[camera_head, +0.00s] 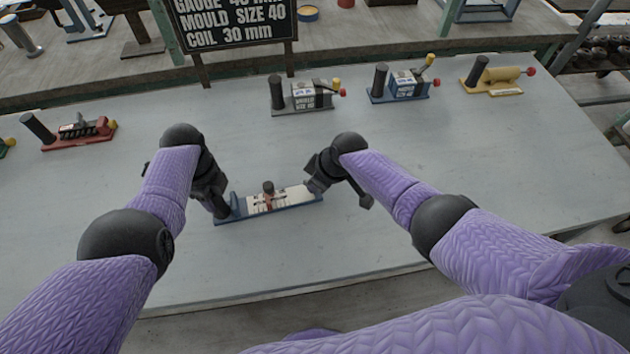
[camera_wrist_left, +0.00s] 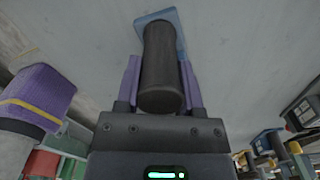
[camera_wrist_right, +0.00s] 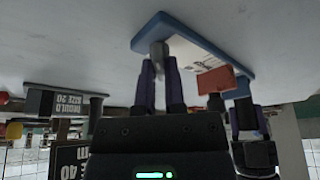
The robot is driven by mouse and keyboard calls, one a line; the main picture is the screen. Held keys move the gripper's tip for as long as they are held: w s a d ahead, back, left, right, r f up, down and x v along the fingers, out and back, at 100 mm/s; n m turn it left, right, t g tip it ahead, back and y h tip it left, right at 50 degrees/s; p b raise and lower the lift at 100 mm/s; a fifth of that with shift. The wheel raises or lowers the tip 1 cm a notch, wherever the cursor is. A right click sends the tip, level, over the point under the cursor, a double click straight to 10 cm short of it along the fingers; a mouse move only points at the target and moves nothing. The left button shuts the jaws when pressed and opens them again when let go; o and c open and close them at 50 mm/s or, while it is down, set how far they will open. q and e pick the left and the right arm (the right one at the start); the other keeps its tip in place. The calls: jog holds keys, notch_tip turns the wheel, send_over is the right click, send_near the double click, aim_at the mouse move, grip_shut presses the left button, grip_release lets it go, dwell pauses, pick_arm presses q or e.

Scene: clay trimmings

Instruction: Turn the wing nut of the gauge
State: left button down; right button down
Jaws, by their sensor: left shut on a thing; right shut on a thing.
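The gauge (camera_head: 283,199) lies on the grey table in front of me. It has a blue base, a white scale plate, and a red slider with a dark knob (camera_head: 268,187). My left gripper (camera_wrist_left: 160,82) is shut around the dark upright post (camera_wrist_left: 159,62) at the gauge's left end. My right gripper (camera_wrist_right: 160,78) is shut on a small grey metal piece (camera_wrist_right: 158,52) at the gauge's right end. This looks like the wing nut; the fingers hide part of it, so its angle is unclear. The red slider also shows in the right wrist view (camera_wrist_right: 215,80).
Several similar tools stand farther back: a red one (camera_head: 78,134), a grey one (camera_head: 305,97), a blue one (camera_head: 400,86) and a yellow one (camera_head: 495,78). A black sign (camera_head: 235,22) stands behind. The table around the gauge is clear.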

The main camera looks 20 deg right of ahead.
jog(key=shift+w+d+n+g+y, duration=0.15)
jog(key=shift+n+g, duration=0.25)
jog(key=shift+n, duration=0.7)
jog(key=shift+s+n+g+y, duration=0.1)
jog(key=shift+n+g+y, duration=0.25)
jog(key=shift+n, duration=0.75)
jog(key=shift+f, duration=0.1)
jog(key=c, duration=0.7)
grip_release()
jog(key=shift+w, duration=0.1)
jog(key=shift+d+r, duration=0.1)
jog(key=shift+r, duration=0.3)
jog(key=v, duration=1.1)
jog(key=shift+r, duration=0.15)
